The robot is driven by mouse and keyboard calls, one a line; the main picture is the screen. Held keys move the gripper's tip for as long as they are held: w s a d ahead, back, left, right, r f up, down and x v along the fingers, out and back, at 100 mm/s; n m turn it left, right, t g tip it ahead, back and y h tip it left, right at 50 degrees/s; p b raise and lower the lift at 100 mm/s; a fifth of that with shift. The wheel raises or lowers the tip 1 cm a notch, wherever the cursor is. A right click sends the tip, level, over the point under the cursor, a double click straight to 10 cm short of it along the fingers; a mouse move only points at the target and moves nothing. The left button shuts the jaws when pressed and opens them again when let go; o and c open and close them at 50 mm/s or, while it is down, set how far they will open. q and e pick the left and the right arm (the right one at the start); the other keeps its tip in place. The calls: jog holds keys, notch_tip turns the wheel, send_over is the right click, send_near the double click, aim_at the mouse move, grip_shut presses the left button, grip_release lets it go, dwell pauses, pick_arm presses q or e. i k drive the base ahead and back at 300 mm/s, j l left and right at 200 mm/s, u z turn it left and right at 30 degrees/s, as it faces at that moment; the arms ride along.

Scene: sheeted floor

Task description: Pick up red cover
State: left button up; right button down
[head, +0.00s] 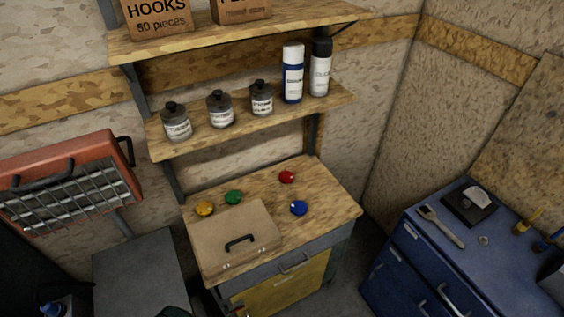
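The red cover (287,177) is a small round red piece lying on the wooden top of the workbench (335,196), toward its back. It lies apart from the other coloured covers, and nothing covers it. A green cover (233,198) and a yellow cover (204,208) lie to its left, and a blue cover (298,208) lies nearer the front. I cannot make out either of my grippers. Dark shapes at the bottom edge are cut off and too unclear to name.
A tan case (232,235) with a black handle fills the bench's front left. Bottles and spray cans (292,75) stand on a shelf (240,130) above the bench. A blue cabinet (480,255) stands right, a red heater-like unit (75,185) left. The bench's right side is bare.

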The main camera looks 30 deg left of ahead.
aim_at(286, 177)
jog(key=u, duration=1)
